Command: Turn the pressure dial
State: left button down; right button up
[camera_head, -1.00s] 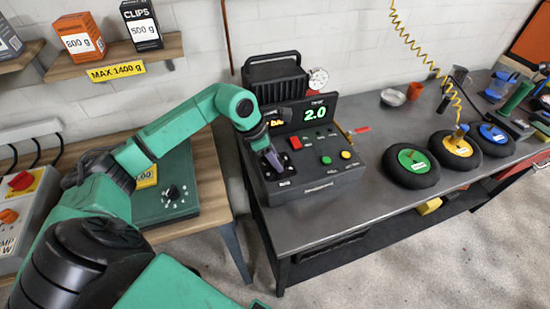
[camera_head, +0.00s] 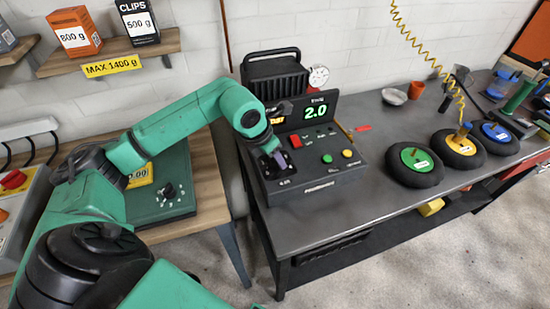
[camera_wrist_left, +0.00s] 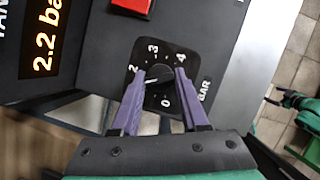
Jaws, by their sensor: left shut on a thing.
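The pressure dial (camera_wrist_left: 158,76) is a dark round knob on a black plate with white numbers up to 4 and the word BAR. Its white pointer mark lies towards the 2. My left gripper (camera_wrist_left: 160,73) is shut on the dial, with one purple finger on each side. In the head view, my left gripper (camera_head: 276,160) reaches down to the left part of the black console (camera_head: 322,183) and hides most of the dial. The green readout (camera_head: 316,111) shows 2.0. The orange readout (camera_wrist_left: 45,39) shows 2.2. My right gripper may be the small teal and dark part at the right edge of the wrist view.
A red switch (camera_head: 295,142) sits close to my left gripper, with green and yellow buttons farther right. A gauge (camera_head: 318,76) stands behind the console. Wheels, one with a green hub (camera_head: 415,160), lie on the bench to the right. A scale (camera_head: 165,185) is at left.

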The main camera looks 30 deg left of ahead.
pick_arm(q)
jog(key=shift+w+r, duration=0.1)
jog(key=shift+r, duration=0.05)
jog(key=shift+c, duration=2.2)
grip_release()
jog(key=b+v, duration=0.1)
jog(key=v, duration=1.3)
jog(key=shift+r, duration=0.2)
